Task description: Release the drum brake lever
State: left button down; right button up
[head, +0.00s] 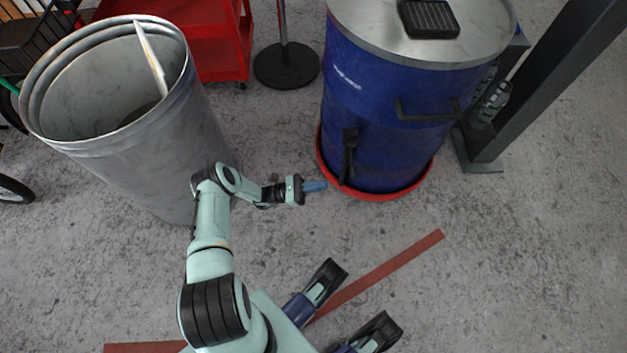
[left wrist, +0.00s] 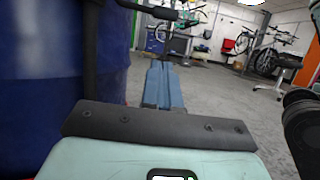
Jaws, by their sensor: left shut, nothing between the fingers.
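The blue drum (head: 375,115) stands upright at the upper middle of the head view, with a grey lid and a red base (head: 385,193). A black upright lever (head: 349,155) is on the drum's front, low down; I take it for the brake lever. My left gripper (head: 316,186) is shut and empty, low beside the drum, just left of the lever's lower end. In the left wrist view the blue fingers (left wrist: 163,86) are together. The drum's wall (left wrist: 45,90) fills the left, with a black upright bar (left wrist: 92,50) before it. My right gripper is out of view.
A black handle (head: 425,112) sticks out from the drum's front. A large grey bin (head: 165,150) stands left, close to my left arm. A dark post (head: 540,85) stands right of the drum. The floor at lower right is clear.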

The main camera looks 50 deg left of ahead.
aim_at(352, 160)
pick_arm(q)
jog(key=w+d+r, duration=0.4)
jog(key=w+r, duration=0.1)
jog(key=shift+w+d+r+b, duration=0.2)
jog(key=shift+d+r+b, duration=0.1)
jog(key=shift+d+b, duration=0.05)
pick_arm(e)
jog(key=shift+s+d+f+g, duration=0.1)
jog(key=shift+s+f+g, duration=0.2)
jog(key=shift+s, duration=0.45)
